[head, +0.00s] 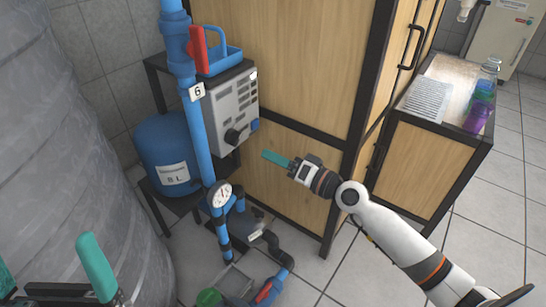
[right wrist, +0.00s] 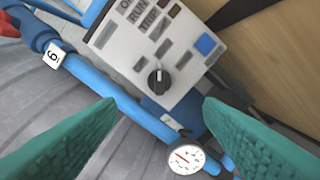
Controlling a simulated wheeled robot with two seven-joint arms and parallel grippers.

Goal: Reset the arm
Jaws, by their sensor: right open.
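My right arm (head: 398,232) comes in from the lower right in the head view. Its gripper (head: 272,157) has teal fingers pointing left toward the grey control box (head: 234,103). In the right wrist view the right gripper (right wrist: 158,103) is open with nothing between its fingers. The box's black knob (right wrist: 159,78) shows beyond the gap between them. My left gripper (head: 46,254) is at the lower left edge, its teal fingers wide apart and empty, partly cut off by the frame.
A blue pipe (head: 201,135) with a pressure gauge (head: 220,194) runs in front of the box. A blue tank (head: 172,160) stands behind it. A large grey tank (head: 60,130) fills the left. A wooden cabinet (head: 285,65) stands behind my right gripper. Tiled floor is open at right.

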